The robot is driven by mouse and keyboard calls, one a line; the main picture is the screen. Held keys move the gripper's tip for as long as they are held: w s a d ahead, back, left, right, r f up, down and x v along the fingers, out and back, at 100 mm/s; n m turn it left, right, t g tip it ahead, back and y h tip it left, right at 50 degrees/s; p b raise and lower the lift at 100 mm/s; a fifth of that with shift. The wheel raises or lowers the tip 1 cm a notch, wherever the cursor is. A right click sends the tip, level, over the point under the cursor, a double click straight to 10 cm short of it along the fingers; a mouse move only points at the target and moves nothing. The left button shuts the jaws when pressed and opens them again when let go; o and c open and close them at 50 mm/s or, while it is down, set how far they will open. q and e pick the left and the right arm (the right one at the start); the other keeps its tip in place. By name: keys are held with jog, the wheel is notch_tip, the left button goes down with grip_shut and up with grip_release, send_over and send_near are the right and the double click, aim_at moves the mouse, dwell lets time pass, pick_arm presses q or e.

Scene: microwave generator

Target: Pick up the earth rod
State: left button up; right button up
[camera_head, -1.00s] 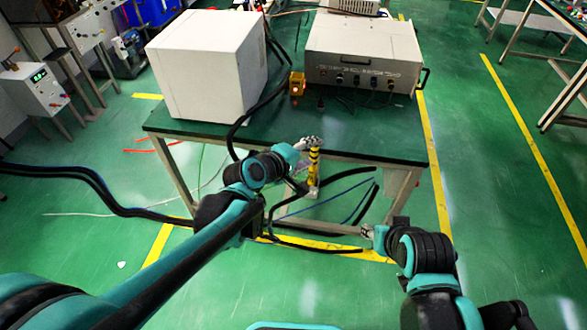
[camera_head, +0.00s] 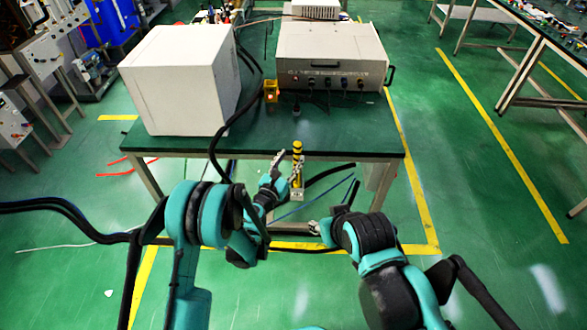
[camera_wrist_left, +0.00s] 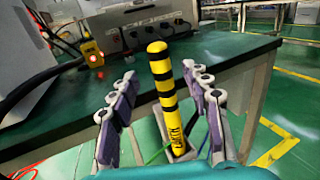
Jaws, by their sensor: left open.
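The earth rod (camera_head: 297,160) is a yellow cylinder with black bands, standing upright in a pale holder at the front edge of the green table. In the left wrist view the rod (camera_wrist_left: 163,95) shows between the two fingers of my left gripper (camera_wrist_left: 160,95), with a gap on each side. My left gripper (camera_head: 287,165) is open beside the rod in the head view. The rod's lower end is in the holder (camera_wrist_left: 180,148). My right gripper (camera_head: 314,228) is low, in front of the table and right of centre; its fingers are too small to read.
A green-topped table (camera_head: 340,130) carries a white box (camera_head: 180,80), a grey instrument case (camera_head: 332,60) and a small yellow device (camera_head: 271,91). Black cables (camera_head: 60,207) run at the left and under the table.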

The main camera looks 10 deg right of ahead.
aim_at(296, 152)
pick_arm(q)
jog(key=b+x, duration=0.2)
jog(key=x, duration=0.3)
jog(key=shift+f, duration=0.1)
jog(key=shift+w+d, duration=0.3)
jog(key=shift+w, duration=0.05)
grip_shut()
